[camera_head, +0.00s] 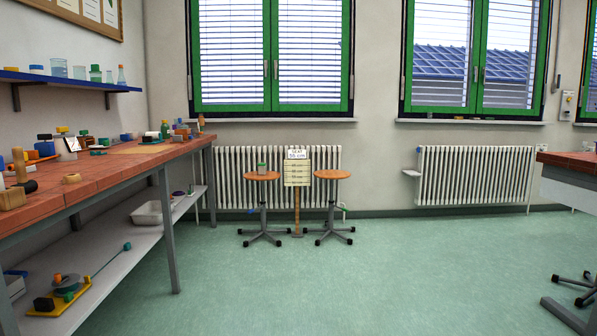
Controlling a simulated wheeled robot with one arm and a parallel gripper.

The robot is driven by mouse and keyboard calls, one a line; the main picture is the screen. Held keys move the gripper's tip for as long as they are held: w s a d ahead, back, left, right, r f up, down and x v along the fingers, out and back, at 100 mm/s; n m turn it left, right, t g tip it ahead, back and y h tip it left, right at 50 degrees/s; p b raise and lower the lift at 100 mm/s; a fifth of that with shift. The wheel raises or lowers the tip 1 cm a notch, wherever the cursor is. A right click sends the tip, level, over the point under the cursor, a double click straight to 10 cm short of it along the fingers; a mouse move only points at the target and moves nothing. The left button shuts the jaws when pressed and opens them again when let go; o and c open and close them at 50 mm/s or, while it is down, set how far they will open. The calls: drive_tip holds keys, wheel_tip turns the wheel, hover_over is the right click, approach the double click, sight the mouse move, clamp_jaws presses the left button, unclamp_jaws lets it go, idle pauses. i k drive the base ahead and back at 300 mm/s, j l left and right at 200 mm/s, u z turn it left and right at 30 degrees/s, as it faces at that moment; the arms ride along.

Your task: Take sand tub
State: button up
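No thing in view is clearly marked as the sand tub. My gripper is not in view.
The tiled left bench (110,165) runs along the left wall. Two stools (262,177) (332,174) flank a sign post (297,200) before a radiator (225,160). Another bench (570,160) stands at the right edge. The green floor (330,275) between is clear.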

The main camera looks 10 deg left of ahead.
sight(262, 167)
drive_tip(key=i+j+u, duration=0.35)
drive_tip(key=i, duration=0.2)
drive_tip(key=i+j+u, duration=0.35)
drive_tip(key=i, duration=0.25)
drive_tip(key=i+u, duration=0.35)
drive_tip(key=i, duration=2.45)
drive_tip(key=l, duration=0.1)
